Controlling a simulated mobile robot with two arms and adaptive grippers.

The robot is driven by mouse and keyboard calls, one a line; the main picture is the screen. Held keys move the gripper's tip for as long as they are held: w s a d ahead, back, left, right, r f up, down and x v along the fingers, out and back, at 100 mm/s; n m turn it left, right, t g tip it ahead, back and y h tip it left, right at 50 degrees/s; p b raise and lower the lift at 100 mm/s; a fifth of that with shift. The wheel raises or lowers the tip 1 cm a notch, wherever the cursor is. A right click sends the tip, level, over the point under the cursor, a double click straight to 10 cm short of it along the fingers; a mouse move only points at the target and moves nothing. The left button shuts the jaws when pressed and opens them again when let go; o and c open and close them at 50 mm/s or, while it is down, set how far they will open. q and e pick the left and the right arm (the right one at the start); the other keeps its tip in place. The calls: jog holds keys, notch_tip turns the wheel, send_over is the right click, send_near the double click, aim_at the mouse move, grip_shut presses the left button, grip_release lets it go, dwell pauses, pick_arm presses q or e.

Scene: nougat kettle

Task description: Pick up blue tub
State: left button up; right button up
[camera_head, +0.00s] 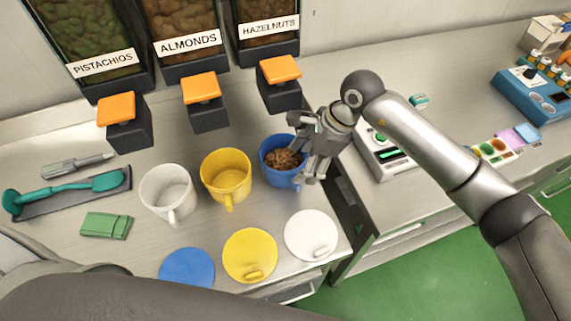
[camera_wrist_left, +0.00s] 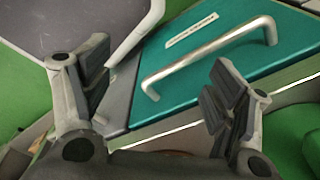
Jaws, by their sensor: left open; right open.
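The blue tub (camera_head: 270,160) stands on the steel counter below the hazelnut dispenser, with brown nuts inside. My right gripper (camera_head: 302,150) is open at the tub's right side, its fingers over and beside the rim; the gripper hides part of that side. I cannot tell whether it touches the tub. My left gripper (camera_wrist_left: 165,95) shows only in the left wrist view, open and empty, in front of a teal drawer front with a metal handle (camera_wrist_left: 210,55).
A yellow tub (camera_head: 226,180) and a white tub (camera_head: 168,193) stand left of the blue tub. Blue (camera_head: 187,268), yellow (camera_head: 250,256) and white (camera_head: 312,235) lids lie in front. A scale (camera_head: 388,155) stands to the right. A gap separates the counters.

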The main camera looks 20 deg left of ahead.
aim_at(294, 172)
jog(key=b+x, duration=0.1)
jog(key=x, duration=0.3)
jog(key=shift+a+f, duration=0.1)
jog(key=shift+f, duration=0.1)
jog(key=shift+s+a+f, duration=0.1)
jog(key=shift+a+f, duration=0.15)
jog(key=shift+f, duration=0.2)
jog(key=b+x, duration=0.1)
jog(key=x, duration=0.2)
jog(key=shift+s+a+f+b, duration=0.1)
jog(key=shift+s+f+b, duration=0.05)
jog(key=shift+f+b, duration=0.2)
jog(key=shift+a+f, duration=0.2)
jog(key=shift+f, duration=0.1)
jog(key=c, duration=1.3)
jog(key=shift+r, duration=0.1)
jog(key=shift+c, duration=0.3)
